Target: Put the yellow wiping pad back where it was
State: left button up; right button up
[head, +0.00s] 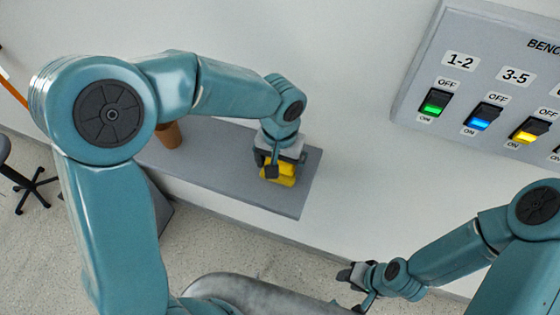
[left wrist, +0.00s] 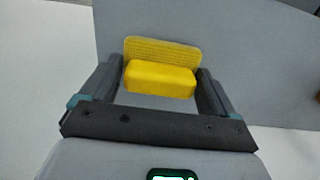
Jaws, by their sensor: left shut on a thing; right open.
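The yellow wiping pad (head: 277,172) is at the right part of a grey shelf (head: 229,187) in the head view. My left gripper (head: 274,171) is above the shelf and shut on the pad. In the left wrist view the pad (left wrist: 160,78) sits between the two dark fingers, with a textured yellow base behind its smooth block. I cannot tell whether the pad touches the shelf. My right gripper (head: 352,281) is open and empty at the lower right of the head view, away from the shelf.
A brown cylindrical object (head: 170,135) stands on the shelf to the left, partly behind my left arm. A switch panel (head: 480,90) with green, blue and yellow lit switches is on the wall at upper right. A dark chair (head: 30,185) is at the far left.

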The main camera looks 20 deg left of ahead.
pick_arm(q)
jog(key=shift+f, duration=0.2)
jog(key=o, duration=0.7)
jog(key=shift+r, duration=0.1)
jog(key=shift+o, duration=0.2)
notch_tip(320, 180, up, 12)
jog(key=shift+r, duration=0.15)
jog(key=shift+w, duration=0.1)
jog(key=shift+s, duration=0.25)
